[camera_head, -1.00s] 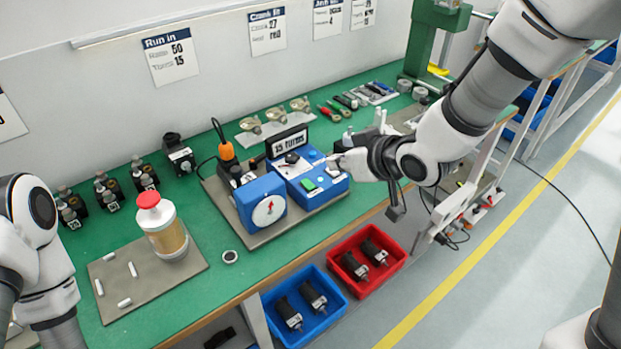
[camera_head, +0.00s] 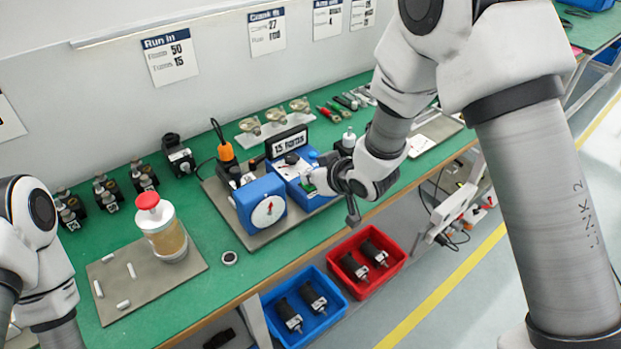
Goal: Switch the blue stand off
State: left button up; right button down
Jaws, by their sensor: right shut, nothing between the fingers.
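The blue stand (camera_head: 278,174) sits on a grey plate on the green bench, its top partly hidden by my right gripper and wrist. A sign on it reads what looks like "15 turns". A blue housing with a white round dial (camera_head: 268,211) and a red pointer stands at its left. My right gripper (camera_head: 314,182) is shut and empty, at the right part of the stand's top, by the green switch. I cannot tell whether it touches the switch. My left gripper is out of view; only my left arm shows at the left edge.
A red-capped jar (camera_head: 160,232) stands on a grey mat at the left. A red bin (camera_head: 381,285) and a blue bin (camera_head: 318,325) with dark parts lie below the bench's front edge.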

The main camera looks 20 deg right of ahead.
jog(key=shift+f, duration=0.15)
jog(key=shift+f, duration=0.2)
dwell(0.3)
jog(key=shift+w+a+r+p, duration=0.1)
jog(key=shift+w+r+p, duration=0.15)
jog(key=shift+p, duration=0.1)
jog(key=shift+w+a+p, duration=0.2)
jog(key=shift+w+p, duration=0.1)
jog(key=shift+w, duration=0.25)
